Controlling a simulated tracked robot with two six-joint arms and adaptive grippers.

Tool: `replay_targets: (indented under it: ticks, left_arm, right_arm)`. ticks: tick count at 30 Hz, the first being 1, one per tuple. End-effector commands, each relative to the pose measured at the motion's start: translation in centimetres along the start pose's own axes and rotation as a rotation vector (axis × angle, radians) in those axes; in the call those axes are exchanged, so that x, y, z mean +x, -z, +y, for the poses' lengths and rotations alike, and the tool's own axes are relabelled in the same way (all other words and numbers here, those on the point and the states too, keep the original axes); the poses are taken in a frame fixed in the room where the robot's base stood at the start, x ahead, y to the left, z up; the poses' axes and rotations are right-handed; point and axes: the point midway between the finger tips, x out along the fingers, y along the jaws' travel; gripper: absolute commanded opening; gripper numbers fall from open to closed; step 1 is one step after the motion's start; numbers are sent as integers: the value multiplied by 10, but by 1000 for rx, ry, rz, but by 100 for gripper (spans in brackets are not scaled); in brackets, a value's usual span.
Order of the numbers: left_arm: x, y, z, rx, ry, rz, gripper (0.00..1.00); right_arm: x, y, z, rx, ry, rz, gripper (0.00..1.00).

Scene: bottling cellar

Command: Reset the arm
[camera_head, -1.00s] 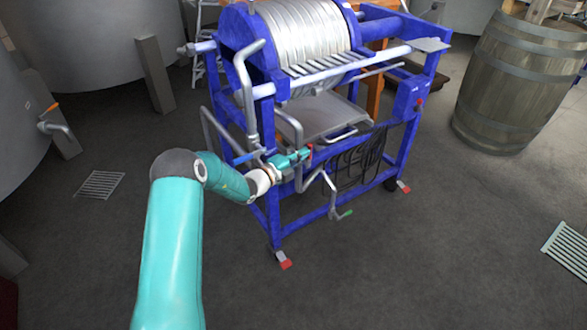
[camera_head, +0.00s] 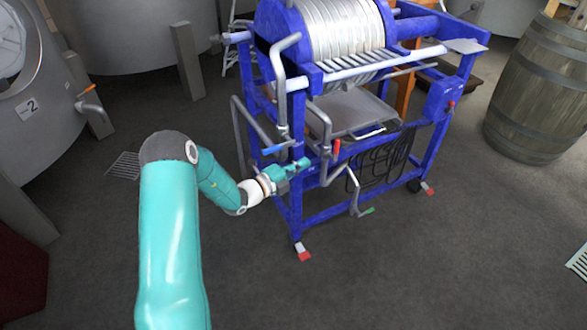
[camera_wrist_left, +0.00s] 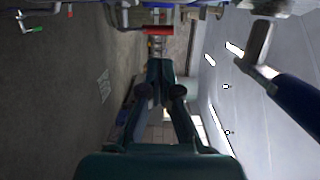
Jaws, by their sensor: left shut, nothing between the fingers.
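My left arm comes in from the lower left in the head view. Its teal gripper (camera_head: 303,163) is shut and empty in front of the blue-framed press machine (camera_head: 300,222). In the head view the fingertips lie between a blue-handled lever (camera_head: 274,149) and a red-handled lever (camera_head: 337,148), apart from the red one. The left wrist view shows the fingers (camera_wrist_left: 158,68) closed together, with the red handle (camera_wrist_left: 158,30) just beyond the tips and the blue handle (camera_wrist_left: 297,100) at the right. My right gripper is in neither view.
A green-tipped crank (camera_head: 368,210) sticks out low on the machine. A wooden barrel (camera_head: 540,90) stands at the right and steel tanks (camera_head: 35,110) stand at the left. A grey post (camera_head: 188,62) stands behind my arm. The floor in front is clear.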

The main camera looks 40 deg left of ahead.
Motion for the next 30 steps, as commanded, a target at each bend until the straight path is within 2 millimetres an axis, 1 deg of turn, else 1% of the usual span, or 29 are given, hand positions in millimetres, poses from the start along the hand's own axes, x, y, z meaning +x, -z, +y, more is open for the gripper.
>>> replay_targets:
  ticks: [1, 4, 10, 12, 14, 17, 18, 20, 21, 23, 24, 26, 27, 29, 30]
  left_arm:
    - [-8, -1, 0, -1, -2, -3, 0]
    - [-20, -1, 0, 0, -1, -1, 0]
    - [-27, 0, 1, 0, 0, -1, 0]
    - [-25, 3, -1, 1, 2, 6, 0]
    - [-20, 10, -3, 1, 7, 22, 0]
    - [-2, 36, -8, -4, 19, 76, 0]
    - [6, 53, -8, -11, 23, 109, 0]
    - [17, 87, -7, -29, 21, 174, 0]
    - [21, 112, -5, -34, 16, 234, 0]
    - [21, 155, 2, -34, -9, 344, 0]
    - [18, 184, 9, -25, -36, 423, 0]
    - [9, 228, 22, 11, -79, 551, 0]
    - [-1, 256, 31, 49, -108, 640, 0]
    - [-20, 296, 46, 121, -146, 777, 0]
    - [-36, 320, 56, 183, -166, 874, 0]
  right_arm:
    - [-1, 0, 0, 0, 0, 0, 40]
    - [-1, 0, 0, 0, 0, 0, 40]
    - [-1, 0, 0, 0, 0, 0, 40]
    - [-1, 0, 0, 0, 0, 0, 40]
    - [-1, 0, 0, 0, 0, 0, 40]
    - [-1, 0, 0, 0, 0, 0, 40]
    - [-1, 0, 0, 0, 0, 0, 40]
    - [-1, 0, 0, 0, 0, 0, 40]
    - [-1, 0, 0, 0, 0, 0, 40]
    - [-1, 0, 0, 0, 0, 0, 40]
    - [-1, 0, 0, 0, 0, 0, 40]
    - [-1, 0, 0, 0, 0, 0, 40]
    - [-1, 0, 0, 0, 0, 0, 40]
    - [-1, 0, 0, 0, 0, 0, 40]
    - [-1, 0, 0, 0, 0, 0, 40]
